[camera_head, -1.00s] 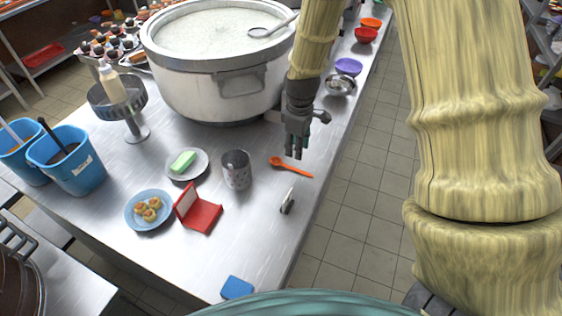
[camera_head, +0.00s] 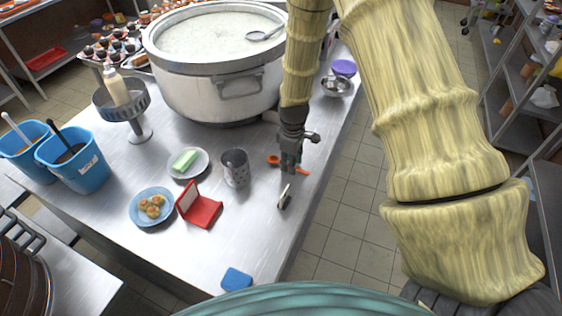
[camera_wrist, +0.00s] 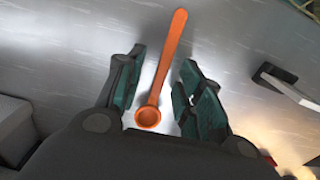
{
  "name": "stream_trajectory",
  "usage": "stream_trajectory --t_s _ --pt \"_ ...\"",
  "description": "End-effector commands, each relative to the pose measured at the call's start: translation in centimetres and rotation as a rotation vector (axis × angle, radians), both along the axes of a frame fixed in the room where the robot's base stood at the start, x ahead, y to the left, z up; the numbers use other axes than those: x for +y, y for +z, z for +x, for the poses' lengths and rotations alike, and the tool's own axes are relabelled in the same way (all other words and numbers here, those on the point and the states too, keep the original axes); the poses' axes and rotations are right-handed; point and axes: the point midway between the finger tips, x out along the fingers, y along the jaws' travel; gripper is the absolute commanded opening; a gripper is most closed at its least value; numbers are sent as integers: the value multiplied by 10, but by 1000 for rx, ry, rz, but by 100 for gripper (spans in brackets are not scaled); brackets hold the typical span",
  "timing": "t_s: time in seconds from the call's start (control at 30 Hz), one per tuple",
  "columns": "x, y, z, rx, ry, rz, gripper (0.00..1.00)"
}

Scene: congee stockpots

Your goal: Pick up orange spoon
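The orange spoon (camera_head: 273,160) lies flat on the metal counter (camera_head: 150,262), to the right of the perforated metal cup. In the head view my gripper (camera_head: 290,168) is right over it and hides its middle. In the wrist view the spoon (camera_wrist: 166,72) lies between the two spread fingers of my gripper (camera_wrist: 160,95). Its bowl is at the lower end, close to the palm, and its handle points up and a little right. The fingers are open, with a gap on both sides of the spoon. How far they are above the counter is hard to tell.
The metal cup (camera_head: 235,168) stands left. A large pot (camera_head: 215,88) is behind. The counter's right edge is close.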

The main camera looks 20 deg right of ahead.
Motion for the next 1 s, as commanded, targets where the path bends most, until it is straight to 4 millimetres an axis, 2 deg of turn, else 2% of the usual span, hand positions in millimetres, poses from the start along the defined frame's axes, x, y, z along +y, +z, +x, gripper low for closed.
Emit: stream_trajectory --t_s 0.4,0.6,1.0 --pt "0 -7 -1 -1 0 0 37" --pt "0 -7 0 -1 0 0 0" --pt "0 -5 0 -1 0 0 0"
